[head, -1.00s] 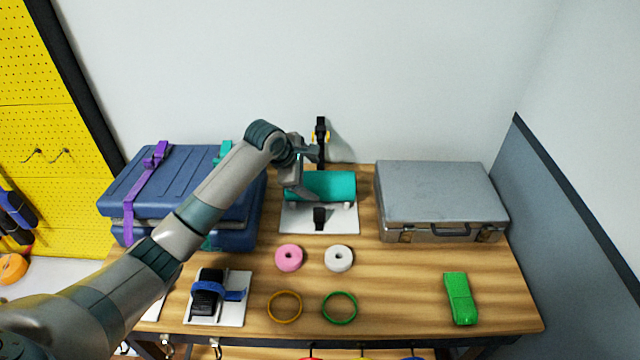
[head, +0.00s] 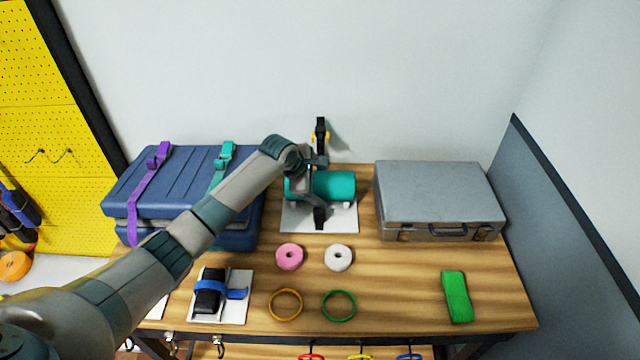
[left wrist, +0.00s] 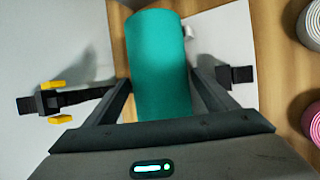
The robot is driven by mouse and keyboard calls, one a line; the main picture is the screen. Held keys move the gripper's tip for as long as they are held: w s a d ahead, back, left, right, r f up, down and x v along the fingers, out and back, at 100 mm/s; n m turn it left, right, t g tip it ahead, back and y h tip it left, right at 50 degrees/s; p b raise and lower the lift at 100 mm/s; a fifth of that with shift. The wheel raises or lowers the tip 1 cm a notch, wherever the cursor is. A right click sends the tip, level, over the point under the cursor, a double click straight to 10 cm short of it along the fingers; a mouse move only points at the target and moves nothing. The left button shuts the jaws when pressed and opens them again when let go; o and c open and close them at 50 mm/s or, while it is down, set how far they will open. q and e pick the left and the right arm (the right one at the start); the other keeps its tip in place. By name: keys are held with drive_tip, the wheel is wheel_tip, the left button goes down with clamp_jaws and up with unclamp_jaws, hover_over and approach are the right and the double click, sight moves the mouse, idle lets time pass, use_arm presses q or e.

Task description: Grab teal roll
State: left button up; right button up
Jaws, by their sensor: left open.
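The teal roll (head: 336,186) lies sideways on a white board (head: 340,220) at the back middle of the table. A black strap with a yellow-marked buckle (head: 321,135) stands up behind it, and the strap's dark end lies in front. My left gripper (head: 312,187) is at the left part of the roll, open. In the left wrist view the teal roll (left wrist: 161,65) lies between the two spread fingers (left wrist: 162,90), one on each side. I cannot tell whether either finger touches it. My right gripper is not in view.
A blue case with purple and teal straps (head: 180,185) stands to the left, a grey metal case (head: 440,195) to the right. Pink (head: 289,257) and white rolls (head: 338,258) and two rings lie in front. A green folded strap (head: 457,297) lies front right.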

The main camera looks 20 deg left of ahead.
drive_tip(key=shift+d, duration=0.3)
use_arm(q)
drive_tip(key=c, duration=0.9)
drive_tip(key=shift+r, duration=0.1)
drive_tip(key=shift+w+r+b, duration=0.1)
drive_tip(key=shift+r+b, duration=0.2)
drive_tip(key=shift+r, duration=0.3)
wheel_tip(320, 180, up, 17)
drive_tip(key=b, duration=0.4)
drive_tip(key=shift+f, duration=0.2)
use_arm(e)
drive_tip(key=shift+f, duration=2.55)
